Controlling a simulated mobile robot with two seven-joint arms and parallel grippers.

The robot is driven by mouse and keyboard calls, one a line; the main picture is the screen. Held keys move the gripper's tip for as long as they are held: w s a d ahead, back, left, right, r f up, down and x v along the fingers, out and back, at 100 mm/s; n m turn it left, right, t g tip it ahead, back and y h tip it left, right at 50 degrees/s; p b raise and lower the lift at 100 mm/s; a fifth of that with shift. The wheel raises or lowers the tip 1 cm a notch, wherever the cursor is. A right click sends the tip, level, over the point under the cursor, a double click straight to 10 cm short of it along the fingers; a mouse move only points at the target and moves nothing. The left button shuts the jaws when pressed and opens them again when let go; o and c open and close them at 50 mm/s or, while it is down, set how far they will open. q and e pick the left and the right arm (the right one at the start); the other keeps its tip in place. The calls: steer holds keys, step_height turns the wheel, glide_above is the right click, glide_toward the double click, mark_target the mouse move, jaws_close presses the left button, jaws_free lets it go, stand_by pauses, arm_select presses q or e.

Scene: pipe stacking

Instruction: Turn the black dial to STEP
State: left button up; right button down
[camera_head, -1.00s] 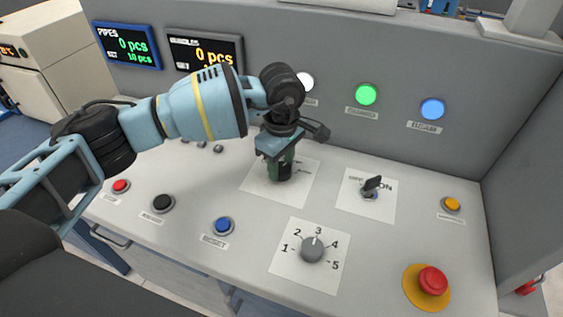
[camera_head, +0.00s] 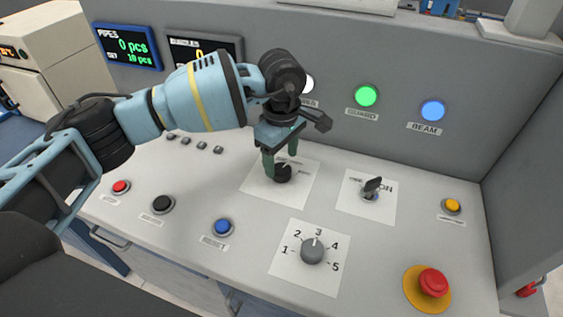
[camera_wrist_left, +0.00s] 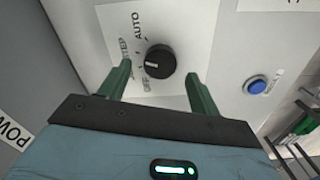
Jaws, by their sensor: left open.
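The black dial (camera_head: 283,173) sits on a white plate (camera_head: 259,186) on the console. In the left wrist view the dial (camera_wrist_left: 160,62) shows from above, with the labels AUTO, STEP and OFF along its left side. Its white mark points left, toward the STEP and OFF side; I cannot tell exactly which label it meets. My left gripper (camera_head: 281,156) is open over the dial. Its green fingers stand on either side of the dial, with gaps visible in the left wrist view. My right gripper is not in view.
A key-like switch (camera_head: 372,187) stands right of the dial and a grey numbered knob (camera_head: 312,250) in front. A blue button (camera_head: 222,227), black button (camera_head: 162,204) and red emergency button (camera_head: 433,281) are nearby. The upright panel (camera_head: 330,50) rises behind.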

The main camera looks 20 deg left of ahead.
mark_target(281, 168)
arm_select(q)
steer(key=shift+r, duration=2.65)
